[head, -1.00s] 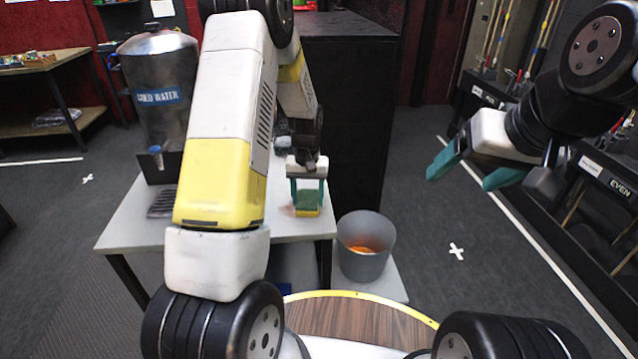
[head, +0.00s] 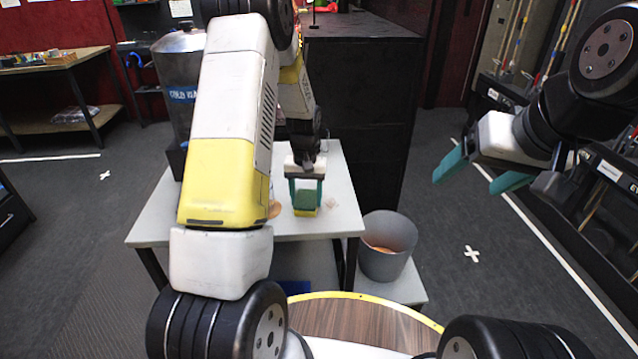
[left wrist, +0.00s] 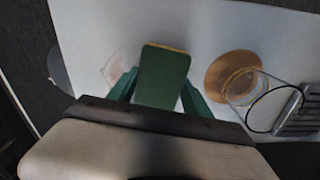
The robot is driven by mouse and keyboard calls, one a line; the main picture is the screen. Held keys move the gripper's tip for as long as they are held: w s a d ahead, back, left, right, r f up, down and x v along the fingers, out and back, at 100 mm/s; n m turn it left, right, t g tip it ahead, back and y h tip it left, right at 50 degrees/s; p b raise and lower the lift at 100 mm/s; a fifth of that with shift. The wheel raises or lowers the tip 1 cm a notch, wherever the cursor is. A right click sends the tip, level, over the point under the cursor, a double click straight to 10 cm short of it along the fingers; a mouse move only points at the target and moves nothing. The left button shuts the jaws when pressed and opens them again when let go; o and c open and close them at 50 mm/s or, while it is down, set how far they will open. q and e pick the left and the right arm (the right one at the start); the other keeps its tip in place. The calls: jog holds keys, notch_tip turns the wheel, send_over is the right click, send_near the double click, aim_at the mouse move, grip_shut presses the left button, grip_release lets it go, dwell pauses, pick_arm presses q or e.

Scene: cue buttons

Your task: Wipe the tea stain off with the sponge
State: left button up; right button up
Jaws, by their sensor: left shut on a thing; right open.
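A green sponge with a yellow layer (head: 306,199) is held at the white table top (head: 345,215). My left gripper (head: 306,190) is shut on it, with teal fingers on either side. The sponge also shows in the left wrist view (left wrist: 163,75). It looks low at the surface, but whether it touches is hard to tell. A faint pinkish-brown stain (head: 331,203) lies just right of the sponge. In the left wrist view the stain (left wrist: 113,68) is left of the sponge, partly behind a finger. My right gripper (head: 480,175) is open and empty, away to the right.
A round wooden coaster (left wrist: 217,77) with a clear glass (left wrist: 246,88) and a dark slotted tray (left wrist: 303,112) are near the sponge. A metal water urn (head: 180,85) stands at the table's back left. A grey bin (head: 388,250) is right of the table.

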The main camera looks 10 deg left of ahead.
pick_arm(q)
jog(key=shift+s+a, duration=0.15)
jog(key=shift+a, duration=0.25)
notch_tip(320, 180, up, 3)
jog(key=shift+d+f, duration=0.1)
jog(key=shift+f, duration=0.1)
jog(key=shift+r, duration=2.8)
